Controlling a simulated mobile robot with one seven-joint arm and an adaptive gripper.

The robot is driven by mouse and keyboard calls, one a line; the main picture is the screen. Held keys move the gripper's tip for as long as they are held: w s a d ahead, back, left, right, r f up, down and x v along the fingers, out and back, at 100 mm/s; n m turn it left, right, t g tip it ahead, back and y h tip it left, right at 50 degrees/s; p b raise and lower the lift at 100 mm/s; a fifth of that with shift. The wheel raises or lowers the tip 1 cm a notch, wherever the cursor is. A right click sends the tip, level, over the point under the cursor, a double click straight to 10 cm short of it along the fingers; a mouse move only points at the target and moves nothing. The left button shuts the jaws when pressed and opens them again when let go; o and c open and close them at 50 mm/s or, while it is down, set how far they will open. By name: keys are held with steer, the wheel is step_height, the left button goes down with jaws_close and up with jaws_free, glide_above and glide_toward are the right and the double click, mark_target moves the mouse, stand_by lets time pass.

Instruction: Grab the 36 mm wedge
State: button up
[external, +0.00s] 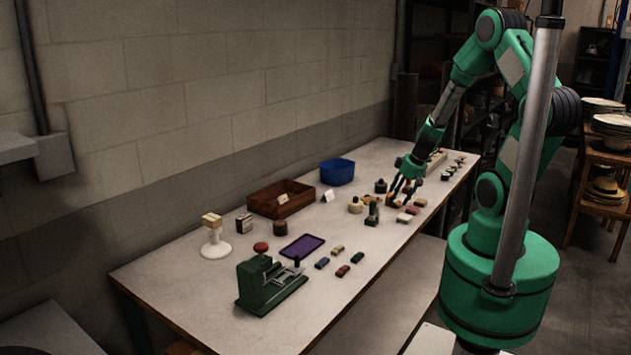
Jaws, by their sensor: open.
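My gripper (399,197) is open and low over the far half of the table, pointing down. Small coloured blocks lie close to its fingertips: a red one (412,210), a whitish one (404,218) and a cream one (420,202). Another group of small blocks lies nearer: a blue one (322,263), a tan one (337,249), a dark red one (343,271) and a dark green one (357,257). No size marks are readable, so I cannot tell which block is the 36 mm wedge. I cannot tell whether the fingers touch anything.
A green press (268,287) stands at the table's near end beside a purple tray (302,246). A brown wooden box (281,199) and a blue bin (337,171) stand along the wall side. Round dark-and-cream items (355,205) stand left of my gripper. The table's near right part is clear.

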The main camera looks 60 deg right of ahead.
mark_target(397, 199)
steer(key=c, duration=0.9)
steer(key=shift+c, duration=0.2)
steer(key=shift+r+p, duration=0.3)
steer(key=shift+r, duration=0.5)
step_height(397, 199, up, 2)
steer(key=shift+r+p, duration=0.2)
steer(key=shift+p, duration=0.2)
steer(key=s+a, duration=0.2)
steer(key=s, duration=0.2)
steer(key=s+a, duration=0.3)
steer(key=s, duration=0.2)
steer(key=s+a+r, duration=0.1)
steer(key=s+a, duration=0.1)
steer(key=s, duration=0.3)
steer(key=shift+a, duration=0.35)
